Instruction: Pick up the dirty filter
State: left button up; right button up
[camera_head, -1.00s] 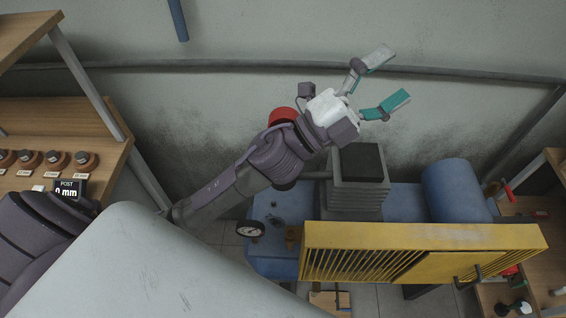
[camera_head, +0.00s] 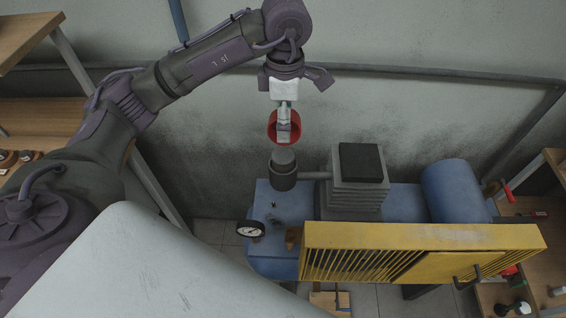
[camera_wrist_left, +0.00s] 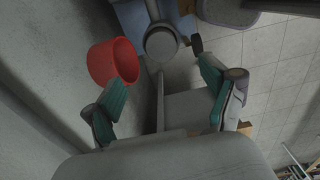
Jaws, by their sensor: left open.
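A pale grey cylinder (camera_head: 283,157) stands upright in a dark round housing (camera_head: 283,178) on the blue compressor; it looks like the dirty filter, though dirt on it is hard to make out. In the left wrist view this grey cylinder (camera_wrist_left: 162,42) shows near the top centre, beyond the fingertips. My left gripper (camera_head: 285,128) points down above it and in front of a red bucket-like container, apart from the cylinder. In the left wrist view its two teal-padded fingers (camera_wrist_left: 160,98) are spread apart with nothing between them. My right gripper is in neither view.
The red container (camera_wrist_left: 113,62) is close to the left finger in the wrist view. A finned grey block (camera_head: 357,190) and a yellow slatted guard (camera_head: 420,252) stand right of the filter. A pressure gauge (camera_head: 250,229) is in front. The wall is close behind.

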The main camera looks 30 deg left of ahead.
pick_arm(q)
jog(key=p, duration=0.2)
send_over(283, 155)
notch_tip(283, 155, down, 7)
jog(key=shift+d+r, duration=0.15)
notch_tip(283, 155, down, 5)
jog(key=p, duration=0.2)
jog(key=shift+s+r+p, duration=0.1)
jog(key=shift+p, duration=0.2)
jog(key=shift+f, duration=0.35)
jog(key=c, duration=1.3)
jog(key=shift+r, duration=0.1)
